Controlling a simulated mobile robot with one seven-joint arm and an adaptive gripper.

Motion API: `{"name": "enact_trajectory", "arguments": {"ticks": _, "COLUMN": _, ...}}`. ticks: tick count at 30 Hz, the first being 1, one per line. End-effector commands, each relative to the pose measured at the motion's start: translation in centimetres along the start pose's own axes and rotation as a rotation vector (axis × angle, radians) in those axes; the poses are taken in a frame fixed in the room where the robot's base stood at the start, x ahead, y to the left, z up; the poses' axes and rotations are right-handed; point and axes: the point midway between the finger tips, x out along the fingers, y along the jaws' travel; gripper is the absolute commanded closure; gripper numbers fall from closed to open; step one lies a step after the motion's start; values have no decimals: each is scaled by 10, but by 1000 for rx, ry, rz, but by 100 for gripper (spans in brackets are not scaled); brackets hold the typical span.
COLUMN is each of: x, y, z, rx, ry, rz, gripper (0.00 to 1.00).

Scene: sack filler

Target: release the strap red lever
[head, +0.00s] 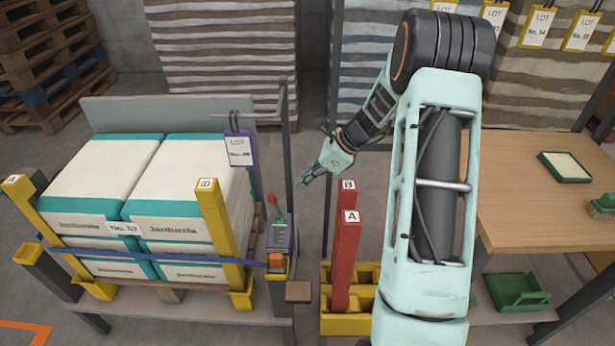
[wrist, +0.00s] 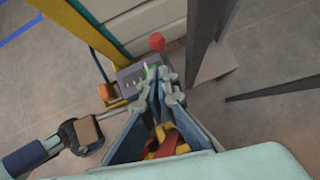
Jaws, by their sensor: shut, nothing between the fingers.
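The red lever (head: 272,199) has a round red knob and stands on a small grey strap box (head: 279,236) at the right end of the sack platform. A blue strap (head: 190,260) runs from this box across the front of the stacked sacks. My gripper (head: 303,179) is shut and empty, above and to the right of the lever, apart from it in the head view. In the wrist view, my gripper (wrist: 162,80) points toward the grey box (wrist: 135,76), with the red knob (wrist: 156,42) just beyond the fingertips. I cannot tell the exact gap.
Yellow posts (head: 220,235) stand before the white-and-teal sacks (head: 185,185). A thin grey upright (head: 286,140) rises close behind the lever. Two red posts (head: 345,260) stand in a yellow holder (head: 347,322) to the right. A wooden table (head: 530,215) is farther right.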

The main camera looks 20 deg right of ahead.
Motion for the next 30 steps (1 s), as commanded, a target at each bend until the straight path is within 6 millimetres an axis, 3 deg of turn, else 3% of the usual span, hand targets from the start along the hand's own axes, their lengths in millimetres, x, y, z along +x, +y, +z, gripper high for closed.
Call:
{"name": "enact_trajectory", "arguments": {"ticks": 1, "x": 14, "y": 1, "z": 0, "rx": -1, "ry": -1, "rz": 5, "gripper": 100}}
{"name": "enact_trajectory", "arguments": {"ticks": 6, "x": 50, "y": 1, "z": 0, "rx": 0, "ry": -1, "rz": 4, "gripper": 100}}
{"name": "enact_trajectory", "arguments": {"ticks": 12, "x": 77, "y": 0, "z": 10, "rx": -1, "ry": 0, "rz": 1, "gripper": 100}}
{"name": "enact_trajectory", "arguments": {"ticks": 18, "x": 87, "y": 0, "z": 14, "rx": -1, "ry": 0, "rz": 0, "gripper": 100}}
{"name": "enact_trajectory", "arguments": {"ticks": 30, "x": 89, "y": 1, "z": 19, "rx": -2, "ry": 0, "rz": 1, "gripper": 100}}
